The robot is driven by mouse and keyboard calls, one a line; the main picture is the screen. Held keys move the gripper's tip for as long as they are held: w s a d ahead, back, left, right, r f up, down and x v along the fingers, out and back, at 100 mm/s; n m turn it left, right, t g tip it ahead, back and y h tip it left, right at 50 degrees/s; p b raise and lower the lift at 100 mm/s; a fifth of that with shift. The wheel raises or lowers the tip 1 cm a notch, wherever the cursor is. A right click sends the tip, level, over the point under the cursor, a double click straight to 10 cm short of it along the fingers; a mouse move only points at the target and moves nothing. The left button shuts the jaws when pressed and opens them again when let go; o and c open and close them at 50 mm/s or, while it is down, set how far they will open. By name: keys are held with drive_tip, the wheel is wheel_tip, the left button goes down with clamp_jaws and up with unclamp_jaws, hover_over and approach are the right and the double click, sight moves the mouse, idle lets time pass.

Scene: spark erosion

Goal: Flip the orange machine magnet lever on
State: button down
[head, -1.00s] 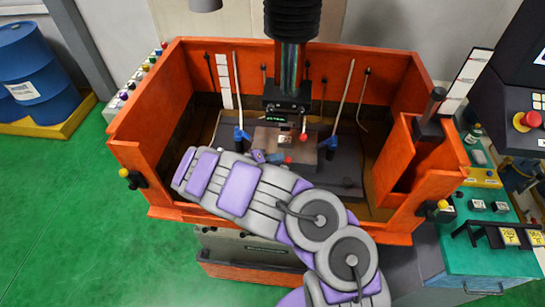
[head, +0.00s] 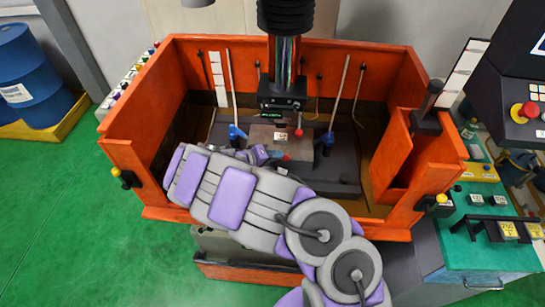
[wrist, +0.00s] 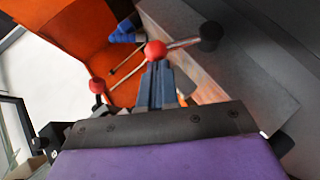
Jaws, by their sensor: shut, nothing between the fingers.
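The orange machine (head: 125,175) is an open-topped tank. A grey block (head: 268,133) stands inside it. A lever with a red ball end (head: 286,157) shows at the block's front; in the wrist view its red ball (wrist: 156,50) sits on a metal rod running right to a black hub (wrist: 209,35) against the block. My gripper (head: 262,154) is inside the tank, just left of that ball. In the wrist view the shut fingers (wrist: 157,80) reach up to the ball and overlap it; I cannot tell whether they touch. Nothing is held.
A second red ball (wrist: 96,86) is left of my fingers in the wrist view. Blue-handled fittings (head: 236,132) flank the block. The machine head (head: 283,92) hangs above it. The tank's front wall lies under my arm. Green floor (head: 60,220) is clear at left.

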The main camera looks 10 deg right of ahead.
sight(288, 157)
drive_tip(key=d+y+b, duration=0.1)
drive_tip(key=b, duration=0.1)
drive_tip(key=s+d+m+y+b, duration=0.1)
drive_tip(key=y+b, duration=0.1)
drive_tip(key=shift+d+f+m, duration=0.15)
drive_tip(key=shift+d+m, duration=0.15)
drive_tip(key=shift+d, duration=0.1)
drive_tip(key=shift+s+d+f+m+t+y+b, duration=0.1)
drive_tip(key=shift+d+m+t+y+b, duration=0.1)
drive_tip(key=shift+d+y+b, duration=0.25)
drive_tip(key=shift+s+d+f+m+t+y+b, duration=0.1)
drive_tip(key=shift+d+m+y+b, duration=0.15)
drive_tip(key=shift+y+b, duration=0.3)
drive_tip(key=r, duration=0.1)
drive_tip(key=w+a+r, duration=0.1)
drive_tip(key=r+p, duration=0.1)
drive_tip(key=shift+w+a+r, duration=0.2)
drive_tip(key=shift+w+r, duration=0.05)
drive_tip(key=shift+r, duration=0.15)
drive_tip(key=v, duration=0.9)
drive_tip(key=shift+s+a+r, duration=0.15)
drive_tip(key=shift+s+a, duration=0.1)
drive_tip(key=shift+s, duration=0.05)
